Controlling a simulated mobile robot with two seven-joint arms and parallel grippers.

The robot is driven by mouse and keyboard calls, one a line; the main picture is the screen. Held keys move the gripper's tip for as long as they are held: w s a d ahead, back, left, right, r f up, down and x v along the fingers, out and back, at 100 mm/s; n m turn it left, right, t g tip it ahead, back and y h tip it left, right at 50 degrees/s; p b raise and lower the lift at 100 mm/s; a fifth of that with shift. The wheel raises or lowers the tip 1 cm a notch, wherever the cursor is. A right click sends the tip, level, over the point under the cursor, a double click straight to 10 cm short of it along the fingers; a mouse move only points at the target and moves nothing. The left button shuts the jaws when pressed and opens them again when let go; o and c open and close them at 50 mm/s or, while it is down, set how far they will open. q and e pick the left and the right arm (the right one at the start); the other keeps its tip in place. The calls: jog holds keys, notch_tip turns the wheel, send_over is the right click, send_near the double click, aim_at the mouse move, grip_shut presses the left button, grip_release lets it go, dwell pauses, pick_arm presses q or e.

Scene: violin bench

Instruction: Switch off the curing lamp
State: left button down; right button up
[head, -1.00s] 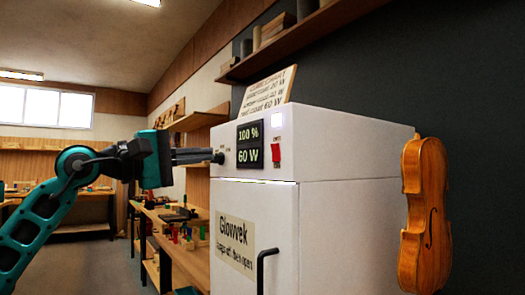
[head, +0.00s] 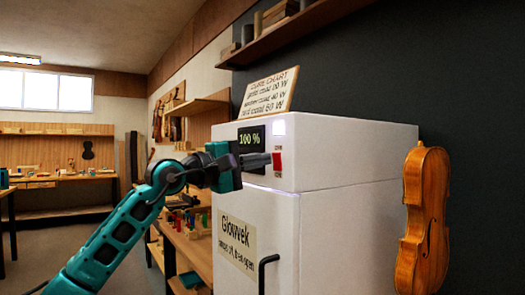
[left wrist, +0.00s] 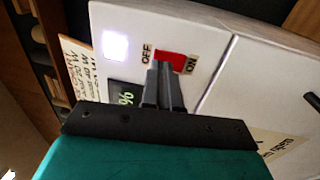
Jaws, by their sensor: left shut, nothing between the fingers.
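The curing lamp is a white cabinet (head: 345,150) with a black handle and a "Glowvek" label. Its red switch (head: 277,162) is on the upper front, and in the left wrist view the switch (left wrist: 172,60) sits between the printed words OFF and ON. A square light (head: 279,128) glows above it. The display (head: 251,136) reads 100 %; its lower part is hidden behind my gripper. My left gripper (head: 268,160) is shut and empty, its tips right at the switch; I cannot tell whether they touch it. My right gripper is out of view.
A cure chart (head: 270,92) leans on top of the cabinet. A violin body (head: 425,215) hangs at its right side. A wooden shelf (head: 300,30) runs above. Workbenches with tools stand behind my left arm.

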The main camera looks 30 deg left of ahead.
pick_arm(q)
jog(key=shift+w+d, duration=0.2)
jog(key=shift+w, duration=0.3)
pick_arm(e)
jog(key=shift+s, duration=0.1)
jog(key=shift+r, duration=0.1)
